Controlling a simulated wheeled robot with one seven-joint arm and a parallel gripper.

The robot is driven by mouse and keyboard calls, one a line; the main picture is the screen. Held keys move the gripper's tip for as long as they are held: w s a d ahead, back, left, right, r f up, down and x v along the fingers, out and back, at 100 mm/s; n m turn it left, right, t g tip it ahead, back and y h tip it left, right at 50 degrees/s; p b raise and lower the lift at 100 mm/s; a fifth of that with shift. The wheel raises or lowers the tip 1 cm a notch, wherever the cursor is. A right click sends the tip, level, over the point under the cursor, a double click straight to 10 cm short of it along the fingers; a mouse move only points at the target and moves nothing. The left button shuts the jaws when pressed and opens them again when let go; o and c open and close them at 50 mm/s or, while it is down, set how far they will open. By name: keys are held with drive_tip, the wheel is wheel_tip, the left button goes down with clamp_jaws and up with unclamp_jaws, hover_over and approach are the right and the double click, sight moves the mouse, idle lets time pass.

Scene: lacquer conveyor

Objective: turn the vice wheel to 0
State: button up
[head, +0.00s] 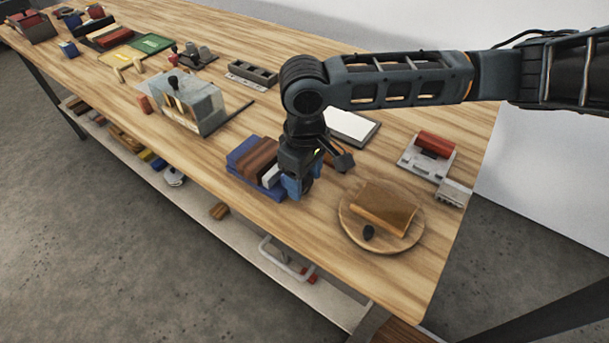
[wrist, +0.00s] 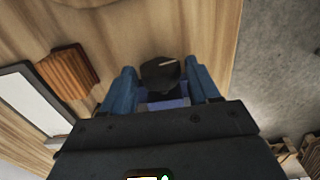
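The vice (head: 240,160) is a blue body with brown blocks, standing at the front edge of the wooden bench in the head view. My gripper (head: 297,187) points down at its right end and hides the wheel there. In the wrist view, the dark wheel (wrist: 162,76) with a short pale mark lies between the two blue fingers of my gripper (wrist: 161,88). The fingers stand apart, one on each side, close to its rim. I cannot tell whether they touch it. No zero or scale can be read.
A round wooden board (head: 350,232) with a brown block (head: 385,207) is at the right. A white panel (head: 350,126) lies behind my gripper and shows in the wrist view (wrist: 25,98) beside an orange-brown ribbed block (wrist: 68,72). A clear-sided box (head: 205,110) stands left.

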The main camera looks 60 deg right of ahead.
drive_tip(key=c, duration=0.8)
drive_tip(key=shift+o, duration=0.2)
drive_tip(key=shift+a+r+h, duration=0.1)
drive_tip(key=shift+h, duration=0.2)
drive_tip(key=shift+a+h+p, duration=0.25)
drive_tip(key=shift+h+p, duration=0.5)
drive_tip(key=shift+h, duration=0.15)
drive_tip(key=h+p, duration=0.1)
drive_tip(key=h, duration=0.2)
drive_tip(key=shift+a+p, duration=0.3)
drive_tip(key=shift+p, duration=0.1)
drive_tip(key=h, duration=0.1)
drive_tip(key=h+p, duration=0.1)
drive_tip(key=shift+w+f+h, duration=0.1)
drive_tip(key=shift+f+h, duration=0.1)
drive_tip(key=shift+h, duration=0.2)
drive_tip(key=shift+a+f+h+p, duration=0.15)
drive_tip(key=shift+h+p, duration=0.2)
drive_tip(key=shift+h, duration=0.15)
